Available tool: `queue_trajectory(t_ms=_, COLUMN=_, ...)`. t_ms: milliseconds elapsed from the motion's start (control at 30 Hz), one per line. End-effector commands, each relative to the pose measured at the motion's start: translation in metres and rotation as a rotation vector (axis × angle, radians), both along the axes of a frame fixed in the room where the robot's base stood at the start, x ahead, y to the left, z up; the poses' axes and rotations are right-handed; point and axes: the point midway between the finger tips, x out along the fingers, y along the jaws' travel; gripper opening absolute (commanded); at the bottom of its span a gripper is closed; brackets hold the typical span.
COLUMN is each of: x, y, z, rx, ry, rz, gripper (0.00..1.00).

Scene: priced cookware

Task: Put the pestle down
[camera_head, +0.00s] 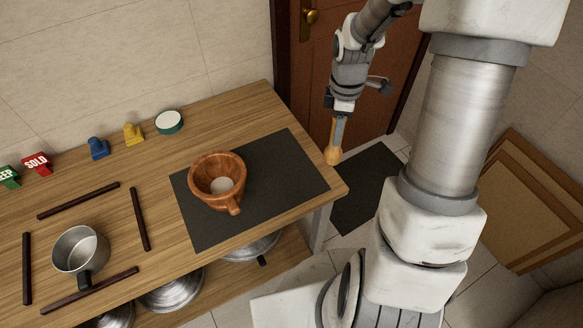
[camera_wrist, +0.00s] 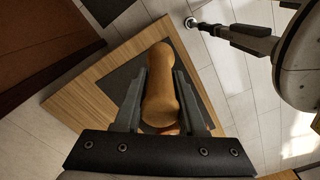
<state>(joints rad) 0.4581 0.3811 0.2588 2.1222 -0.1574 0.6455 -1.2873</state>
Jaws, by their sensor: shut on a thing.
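The pestle (camera_head: 333,153) is light wood and hangs from my gripper (camera_head: 338,130) near the right end of the table, by its corner. In the wrist view the pestle (camera_wrist: 160,90) lies between the two fingers (camera_wrist: 155,95), which are shut on it. A brown wooden mortar (camera_head: 217,178) with a handle stands on a dark mat (camera_head: 285,175) on the table. Its inside shows a pale round patch. In the wrist view the mortar is mostly hidden behind the pestle and gripper.
The wooden table (camera_head: 250,115) also holds a steel pot (camera_head: 80,250) framed by dark sticks (camera_head: 140,218). Blue (camera_head: 98,148) and yellow (camera_head: 133,134) pieces, a green-white disc (camera_head: 169,122) and a red SOLD sign (camera_head: 38,163) line the back. The mat's right part is bare.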

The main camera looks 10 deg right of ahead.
Motion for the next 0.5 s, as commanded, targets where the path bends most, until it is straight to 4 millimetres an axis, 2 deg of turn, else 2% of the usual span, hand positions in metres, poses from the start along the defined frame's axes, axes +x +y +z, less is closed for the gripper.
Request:
queue_trajectory(t_ms=400, x=0.043, y=0.075, z=-0.051, rx=0.002, ry=0.002, rz=0.006, gripper=0.0)
queue_trajectory(t_ms=500, x=0.051, y=0.088, z=-0.06, rx=0.0, ry=0.001, rz=0.004, gripper=0.0)
